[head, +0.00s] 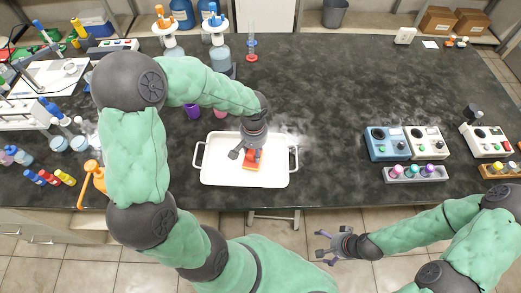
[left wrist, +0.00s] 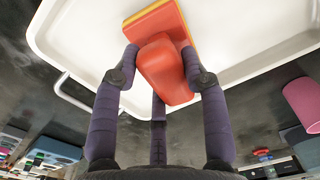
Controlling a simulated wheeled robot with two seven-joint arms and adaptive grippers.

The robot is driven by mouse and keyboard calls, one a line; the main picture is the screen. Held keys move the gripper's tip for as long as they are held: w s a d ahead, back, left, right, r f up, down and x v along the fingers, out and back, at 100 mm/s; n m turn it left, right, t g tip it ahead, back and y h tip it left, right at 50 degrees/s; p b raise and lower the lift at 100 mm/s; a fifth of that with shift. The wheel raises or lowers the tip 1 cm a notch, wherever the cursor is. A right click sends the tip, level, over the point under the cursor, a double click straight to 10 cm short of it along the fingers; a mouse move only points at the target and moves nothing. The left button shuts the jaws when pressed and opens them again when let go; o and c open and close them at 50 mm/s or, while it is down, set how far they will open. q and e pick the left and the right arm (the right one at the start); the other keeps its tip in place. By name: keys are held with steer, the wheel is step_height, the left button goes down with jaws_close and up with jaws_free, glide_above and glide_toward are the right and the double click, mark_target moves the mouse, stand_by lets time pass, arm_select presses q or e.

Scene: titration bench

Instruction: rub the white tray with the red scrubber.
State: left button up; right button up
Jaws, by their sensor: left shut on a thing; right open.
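The white tray (head: 222,174) lies on the dark bench near its front edge, with a handle at each end. The red scrubber (head: 252,160) is over the right half of the tray. My left gripper (head: 249,152) is shut on the scrubber's handle from above. In the left wrist view the scrubber (left wrist: 165,65) sits between the fingers, its yellow layer toward the white tray (left wrist: 90,40). I cannot tell whether its pad touches the tray floor. My right gripper (head: 334,246) is open and empty, in front of the bench over the floor.
A purple cup (head: 192,111) stands behind the tray. Blue and white devices (head: 388,143) and a rack of vials (head: 416,173) stand to the right. Small coloured bottles (head: 50,178) and an orange object (head: 93,178) are at left. The bench between tray and devices is clear.

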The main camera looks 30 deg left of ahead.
arm_select(q)
steer(key=shift+s+a, duration=0.2)
steer(key=shift+a, duration=0.1)
steer(key=shift+f, duration=0.15)
steer(key=shift+w+d+f+b, duration=0.1)
steer(key=shift+w+d+b, duration=0.15)
steer(key=shift+d, duration=0.35)
steer(key=shift+w+d+f+b, duration=0.1)
steer(key=shift+w+d+b, duration=0.15)
steer(key=shift+d, duration=0.4)
steer(key=shift+w+d+f+b, duration=0.1)
steer(key=shift+w+d+b, duration=0.15)
steer(key=shift+d, duration=0.35)
steer(key=shift+c, duration=0.5)
steer(key=shift+r, duration=0.1)
step_height(320, 180, up, 2)
steer(key=shift+w+r+p, duration=0.1)
steer(key=shift+w+p, duration=0.05)
steer(key=shift+p, duration=0.75)
steer(key=shift+r+p, duration=1.3)
steer(key=shift+r, duration=0.65)
